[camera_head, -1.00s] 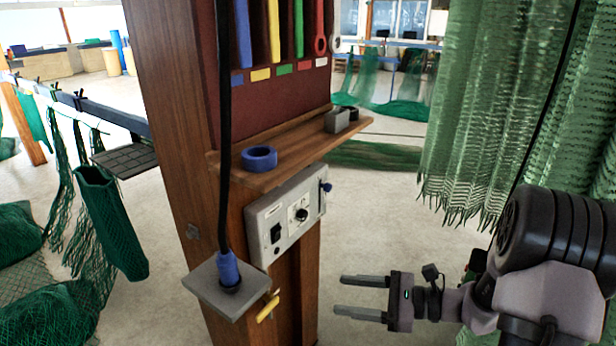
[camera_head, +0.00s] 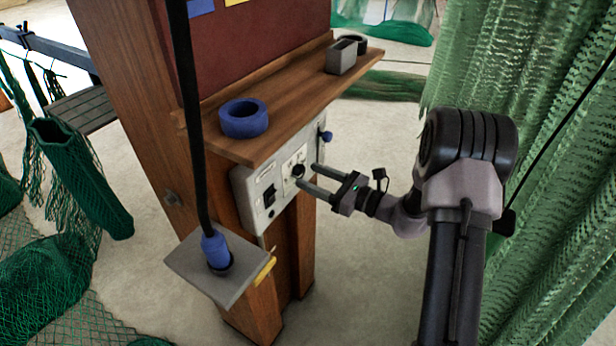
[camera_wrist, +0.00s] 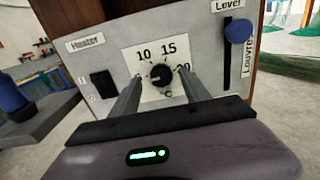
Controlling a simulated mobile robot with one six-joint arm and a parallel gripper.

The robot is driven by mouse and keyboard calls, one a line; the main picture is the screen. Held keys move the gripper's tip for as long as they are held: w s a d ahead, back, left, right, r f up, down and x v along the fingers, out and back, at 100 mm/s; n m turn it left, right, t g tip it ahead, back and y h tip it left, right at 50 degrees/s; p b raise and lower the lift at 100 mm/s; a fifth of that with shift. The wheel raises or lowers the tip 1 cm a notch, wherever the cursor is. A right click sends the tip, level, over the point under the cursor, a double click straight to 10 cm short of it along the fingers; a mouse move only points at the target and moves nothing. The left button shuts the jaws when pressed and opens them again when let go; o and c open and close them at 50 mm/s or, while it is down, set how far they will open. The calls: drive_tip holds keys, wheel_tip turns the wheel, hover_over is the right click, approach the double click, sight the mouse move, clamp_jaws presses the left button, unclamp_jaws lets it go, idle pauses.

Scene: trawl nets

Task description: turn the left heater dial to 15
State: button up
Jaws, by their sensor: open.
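The heater dial (camera_wrist: 161,76) is a small round black knob on a white plate with the printed marks 10, 15 and 20. It sits in a grey panel (camera_head: 249,203) labelled "Heater" on the wooden post. In the head view the dial (camera_head: 298,171) is partly beside my fingers. My gripper (camera_head: 307,174) is open in front of the panel. In the wrist view its two fingers stand to either side of the dial, with the dial showing between them. I cannot tell whether they touch it or which mark its pointer faces.
A black switch (camera_wrist: 103,85) is left of the dial and a blue-knobbed slider (camera_wrist: 238,31) right of it. A wooden shelf (camera_head: 215,140) with a blue ring (camera_head: 243,118) overhangs the panel. A grey bracket (camera_head: 187,258) holding a blue-ended cable juts out at lower left.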

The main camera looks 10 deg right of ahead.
drive_tip(key=shift+x, duration=1)
clamp_jaws()
